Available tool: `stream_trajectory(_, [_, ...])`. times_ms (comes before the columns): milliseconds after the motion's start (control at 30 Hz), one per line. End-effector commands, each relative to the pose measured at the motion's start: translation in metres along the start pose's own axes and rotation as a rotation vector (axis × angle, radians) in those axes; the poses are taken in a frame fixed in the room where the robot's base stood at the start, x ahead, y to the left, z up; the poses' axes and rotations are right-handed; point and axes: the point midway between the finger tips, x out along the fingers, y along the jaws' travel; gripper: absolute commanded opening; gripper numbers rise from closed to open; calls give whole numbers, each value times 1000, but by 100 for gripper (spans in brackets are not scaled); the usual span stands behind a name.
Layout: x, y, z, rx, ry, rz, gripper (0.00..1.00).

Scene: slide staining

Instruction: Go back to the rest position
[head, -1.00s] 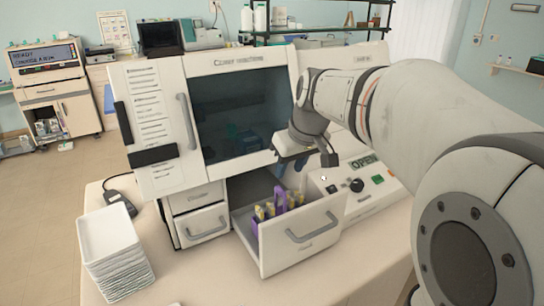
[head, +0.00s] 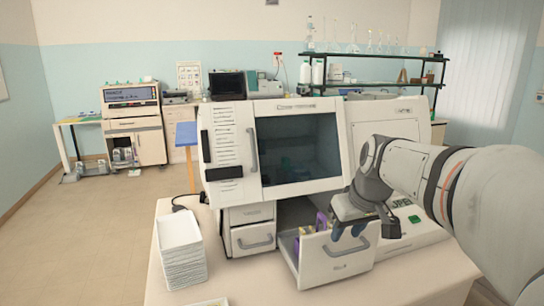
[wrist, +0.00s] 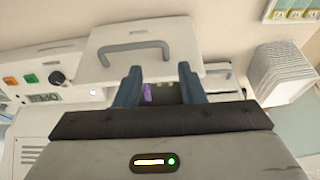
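My gripper (head: 348,231) hangs at the end of my arm, over the right part of the open drawer (head: 338,262) of the white staining machine. In the wrist view its two blue fingers (wrist: 158,86) stand apart with nothing held between them. A purple holder (head: 321,222) with yellowish items beside it sits inside the drawer. Part of the purple holder (wrist: 148,92) shows beyond and between the fingers in the wrist view. The drawer front with its handle (wrist: 136,48) also shows there. The gripper hides part of the drawer and the machine's front.
A stack of white trays (head: 180,255) stands at the table's left. The machine's dark window (head: 298,148) is above the drawer. A control panel with a green display (head: 400,203) lies right of the gripper. Shelves (head: 375,56) with glassware stand behind.

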Motion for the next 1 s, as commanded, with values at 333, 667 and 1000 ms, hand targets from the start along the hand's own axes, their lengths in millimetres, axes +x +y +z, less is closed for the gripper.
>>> stream_trajectory(333, [6,-31,71,100,-53,28,36])
stream_trajectory(667, [25,-60,172,238,-115,80,36])
stream_trajectory(1000, [32,-63,201,281,-131,98,36])
